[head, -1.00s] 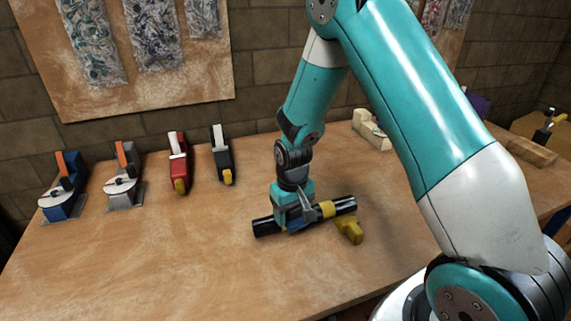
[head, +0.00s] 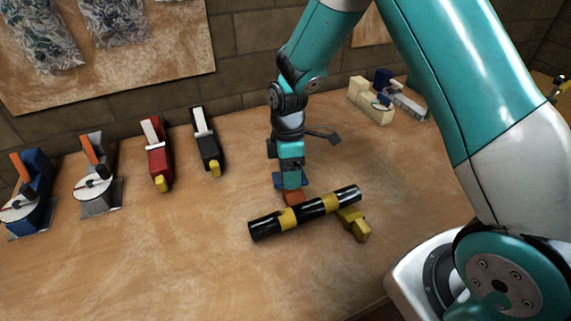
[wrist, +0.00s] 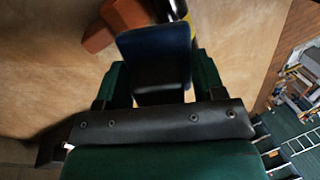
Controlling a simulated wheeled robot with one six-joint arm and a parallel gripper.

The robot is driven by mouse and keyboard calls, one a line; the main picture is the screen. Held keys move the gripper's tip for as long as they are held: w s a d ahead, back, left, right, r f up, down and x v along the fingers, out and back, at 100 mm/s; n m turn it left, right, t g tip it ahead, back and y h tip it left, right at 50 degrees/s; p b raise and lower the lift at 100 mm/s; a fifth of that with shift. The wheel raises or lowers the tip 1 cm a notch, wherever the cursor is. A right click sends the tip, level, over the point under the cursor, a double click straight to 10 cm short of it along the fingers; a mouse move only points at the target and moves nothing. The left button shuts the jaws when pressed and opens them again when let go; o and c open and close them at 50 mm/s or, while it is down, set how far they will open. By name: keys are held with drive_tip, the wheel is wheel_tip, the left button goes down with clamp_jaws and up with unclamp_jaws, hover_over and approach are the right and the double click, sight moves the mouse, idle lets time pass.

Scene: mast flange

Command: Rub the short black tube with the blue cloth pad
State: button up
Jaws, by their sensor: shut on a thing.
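The short black tube (head: 325,206) with yellow bands lies at a slant on the bench. A sliver of it shows at the top of the wrist view (wrist: 178,8). My gripper (head: 289,178) stands just behind the tube, pointing down. It is shut on the blue cloth pad (wrist: 155,50), which fills the space between the fingers in the wrist view; only a little of its blue shows in the head view (head: 281,183). Pad and tube look apart, though the exact gap is hard to tell.
Red (head: 158,155) and black (head: 207,143) tools and two orange-handled devices (head: 98,175) stand at left. Cream (head: 371,100) and blue-grey pieces stand at back right. The front bench is clear.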

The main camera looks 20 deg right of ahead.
sight(290, 210)
drive_tip(key=n, duration=0.1)
drive_tip(key=a+n, duration=0.1)
drive_tip(key=r+n, duration=0.1)
drive_tip(key=shift+s+a+g+h, duration=0.3)
drive_tip(key=shift+a+g+h, duration=0.05)
drive_tip(key=shift+g+h, duration=0.05)
drive_tip(key=b+x, duration=0.5)
drive_tip(key=x, duration=0.1)
drive_tip(key=shift+b+x, duration=0.45)
drive_tip(key=shift+x, duration=0.45)
idle(0.4)
drive_tip(key=shift+a+r+p, duration=0.1)
drive_tip(key=shift+a+p, duration=0.3)
drive_tip(key=shift+a, duration=1.4)
drive_tip(key=shift+s+a, duration=0.1)
drive_tip(key=shift+a, duration=2.05)
drive_tip(key=shift+d+p, duration=0.6)
drive_tip(key=shift+d, duration=3.45)
drive_tip(key=shift+f, duration=0.25)
